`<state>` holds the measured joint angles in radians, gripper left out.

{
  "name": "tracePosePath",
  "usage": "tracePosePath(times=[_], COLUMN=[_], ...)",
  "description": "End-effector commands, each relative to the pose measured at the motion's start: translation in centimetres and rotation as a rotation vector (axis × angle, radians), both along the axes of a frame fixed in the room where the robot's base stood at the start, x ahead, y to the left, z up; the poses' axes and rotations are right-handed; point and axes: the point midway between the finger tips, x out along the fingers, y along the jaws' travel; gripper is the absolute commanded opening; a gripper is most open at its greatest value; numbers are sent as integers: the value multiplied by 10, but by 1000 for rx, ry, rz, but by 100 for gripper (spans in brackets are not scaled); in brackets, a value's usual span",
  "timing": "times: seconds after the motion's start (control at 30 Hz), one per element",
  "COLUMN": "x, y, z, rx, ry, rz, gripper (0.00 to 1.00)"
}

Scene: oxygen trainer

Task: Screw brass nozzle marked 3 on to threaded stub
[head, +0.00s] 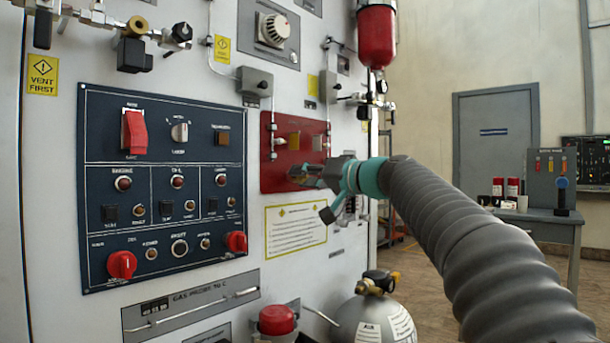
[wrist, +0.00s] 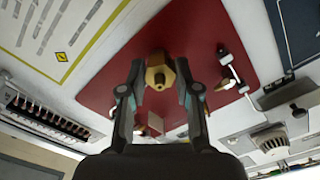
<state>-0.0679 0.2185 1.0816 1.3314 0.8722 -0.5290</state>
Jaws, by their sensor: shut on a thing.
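My gripper (head: 305,173) reaches the lower part of the red panel (head: 271,180) on the upright cabinet in the head view. In the wrist view my gripper (wrist: 158,75) has a finger on each side of a brass nozzle (wrist: 157,72), with its hexagonal part between the fingertips, and is shut on it. The nozzle stands in front of the red panel (wrist: 205,40). No number mark is readable on it. The threaded stub cannot be made out, so I cannot tell whether the nozzle touches it. In the head view the fingers hide the nozzle.
Left is a dark blue control panel (head: 100,190) with red knobs. A red cylinder (head: 376,38) hangs above right. A grey gas bottle (head: 376,320) stands below.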

Motion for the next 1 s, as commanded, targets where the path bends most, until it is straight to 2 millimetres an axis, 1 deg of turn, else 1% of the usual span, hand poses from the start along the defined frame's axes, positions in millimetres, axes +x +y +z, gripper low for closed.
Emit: tracePosePath(times=[0.17, 0.3, 0.43, 0.77, 1.0], x=[0, 0, 0, 0, 1], y=[0, 0, 0, 0, 0], z=[2, 3, 2, 1, 2], rx=[22, 114, 174, 191, 335], ry=[27, 148, 224, 245, 433], rz=[-2, -1, 0, 0, -1], gripper=[0, 0, 0, 0, 0])
